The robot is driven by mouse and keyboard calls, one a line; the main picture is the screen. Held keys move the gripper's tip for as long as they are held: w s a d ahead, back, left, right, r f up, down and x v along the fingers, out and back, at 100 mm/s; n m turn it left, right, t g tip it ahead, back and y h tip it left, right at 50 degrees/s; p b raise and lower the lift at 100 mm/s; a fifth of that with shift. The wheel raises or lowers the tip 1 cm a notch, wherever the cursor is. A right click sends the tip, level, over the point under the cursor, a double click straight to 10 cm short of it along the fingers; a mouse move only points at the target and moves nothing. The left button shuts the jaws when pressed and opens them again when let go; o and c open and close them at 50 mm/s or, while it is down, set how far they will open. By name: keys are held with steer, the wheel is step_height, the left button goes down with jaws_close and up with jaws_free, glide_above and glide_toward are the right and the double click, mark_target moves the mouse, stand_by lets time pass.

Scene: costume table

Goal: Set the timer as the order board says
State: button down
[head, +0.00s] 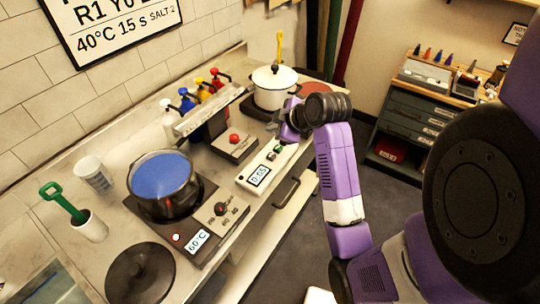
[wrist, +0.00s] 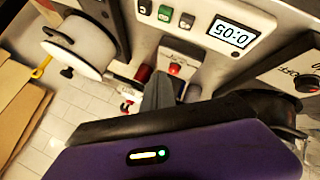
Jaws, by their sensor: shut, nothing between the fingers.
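The timer is a long pale box with a display (head: 258,174) reading 0:05; the display also shows in the wrist view (wrist: 230,35). A row of small buttons (wrist: 165,13), green and dark, sits beside the display. The order board (head: 115,22) on the tiled wall is cut off at the top; its visible text includes "R1 Y0", "40°C", "15 S" and "SALT 2". My gripper (head: 283,132) is shut and empty, over the button end of the timer. Its grey fingers (wrist: 160,92) show in the wrist view, apart from the buttons in the picture.
A pot of blue liquid (head: 160,178) stands on a hotplate whose display (head: 198,241) seems to read 60°C. A box with a red button (head: 234,138) stands behind the timer. A white lidded pot (head: 274,88) is beyond. A black lid (head: 140,273) lies near front.

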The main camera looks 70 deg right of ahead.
mark_target(273, 157)
steer(key=shift+f+b, duration=3.55)
steer(key=shift+f, duration=0.9)
steer(key=shift+f, duration=0.4)
steer(key=shift+f+b, duration=0.45)
steer(key=shift+r, duration=0.15)
steer(key=shift+r+p, duration=0.8)
steer(key=shift+p, duration=0.1)
steer(key=shift+r+p, duration=2.25)
steer(key=shift+r, duration=0.2)
